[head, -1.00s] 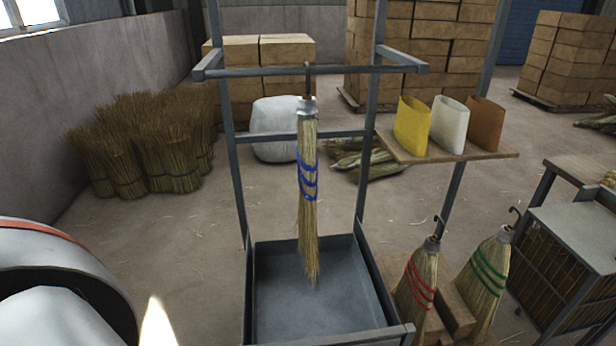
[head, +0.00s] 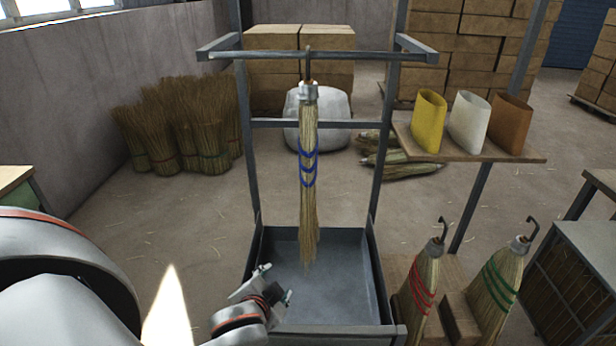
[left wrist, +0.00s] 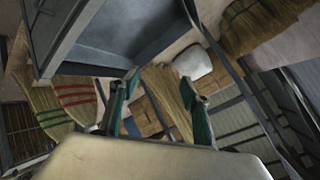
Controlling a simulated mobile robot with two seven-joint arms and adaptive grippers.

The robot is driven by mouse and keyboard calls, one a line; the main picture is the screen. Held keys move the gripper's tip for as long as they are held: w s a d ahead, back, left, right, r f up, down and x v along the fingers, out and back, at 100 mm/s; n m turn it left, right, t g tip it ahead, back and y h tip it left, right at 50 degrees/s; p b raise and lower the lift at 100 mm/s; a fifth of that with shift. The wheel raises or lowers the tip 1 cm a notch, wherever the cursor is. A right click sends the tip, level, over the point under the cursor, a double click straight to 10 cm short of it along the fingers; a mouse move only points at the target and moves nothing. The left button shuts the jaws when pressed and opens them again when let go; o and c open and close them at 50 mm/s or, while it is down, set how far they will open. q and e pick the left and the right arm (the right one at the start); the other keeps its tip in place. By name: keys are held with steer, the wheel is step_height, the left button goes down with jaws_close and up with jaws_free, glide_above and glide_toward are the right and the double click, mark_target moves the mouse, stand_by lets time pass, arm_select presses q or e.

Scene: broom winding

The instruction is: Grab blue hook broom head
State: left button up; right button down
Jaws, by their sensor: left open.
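The blue-banded broom head (head: 308,175) hangs upright by its hook from the top bar of a grey metal rack, its straw tip above the rack's tray (head: 340,318). My left gripper (head: 276,283) is open and empty, low and to the left of the straw tip, apart from it. In the left wrist view the open fingers (left wrist: 158,92) frame a straw bundle (left wrist: 163,80) beyond them, likely this broom; its blue bands are not clear there. My right gripper is in neither view.
A red-banded broom (head: 421,282) and a green-banded broom (head: 497,278) stand at the lower right. Yellow, white and brown sleeves (head: 468,120) stand on a wooden shelf. The rack's posts and bars (head: 378,150) flank the hanging broom. Straw bundles (head: 175,135) stand at back left.

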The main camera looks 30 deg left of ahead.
mark_target(308, 144)
arm_select(q)
steer(key=w+a+r+n+t+y, duration=0.1)
steer(key=w+r+n+t, duration=0.1)
steer(key=w+r, duration=0.4)
steer(key=w+a+r+n+t+y, duration=0.1)
steer(key=w+r+n, duration=0.4)
steer(key=r, duration=0.7)
steer(key=w+a+r+n+t+y, duration=0.1)
steer(key=w+r+n+t+y, duration=0.1)
steer(key=w+r, duration=0.7)
steer(key=shift+a+n+t+y, duration=0.3)
steer(key=shift+n+y, duration=0.3)
steer(key=shift+n, duration=0.3)
steer(key=shift+p+x, duration=0.4)
steer(key=shift+x, duration=3.25)
jaws_close()
